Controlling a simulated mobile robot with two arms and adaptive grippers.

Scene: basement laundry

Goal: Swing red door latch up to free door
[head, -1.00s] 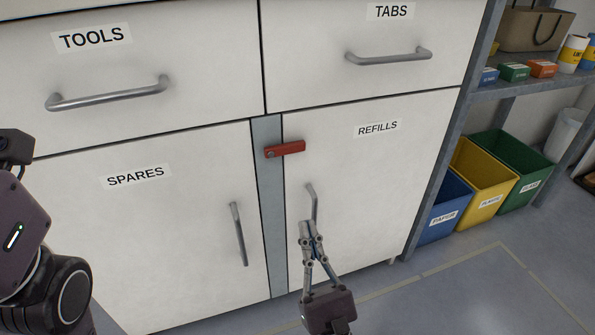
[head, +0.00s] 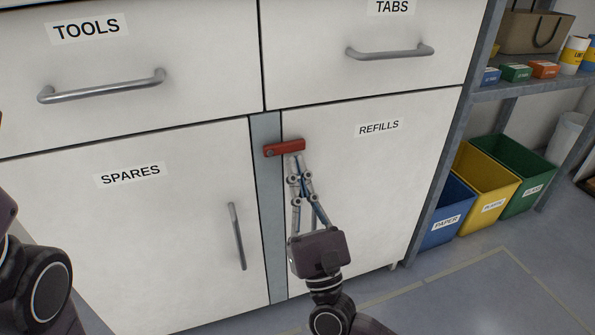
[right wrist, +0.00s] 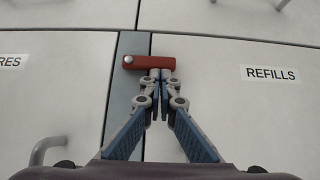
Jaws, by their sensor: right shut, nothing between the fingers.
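The red latch (head: 284,148) lies roughly level, from the grey strip between the two lower doors onto the REFILLS door (head: 379,185). It also shows in the right wrist view (right wrist: 150,62), with a round pivot at its left end. My right gripper (head: 295,158) is shut and empty, its fingertips just under the latch's right part. In the right wrist view the fingertips (right wrist: 160,74) meet the latch's lower edge; whether they touch it I cannot tell. The REFILLS door handle is hidden behind my right gripper. Of my left arm, only links show at the left edge.
The SPARES door (head: 150,230) with its upright handle (head: 237,236) is left of the strip. The TOOLS drawer handle (head: 103,87) and TABS drawer handle (head: 390,51) stick out above. Bins and a shelf stand at the right. The floor in front is clear.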

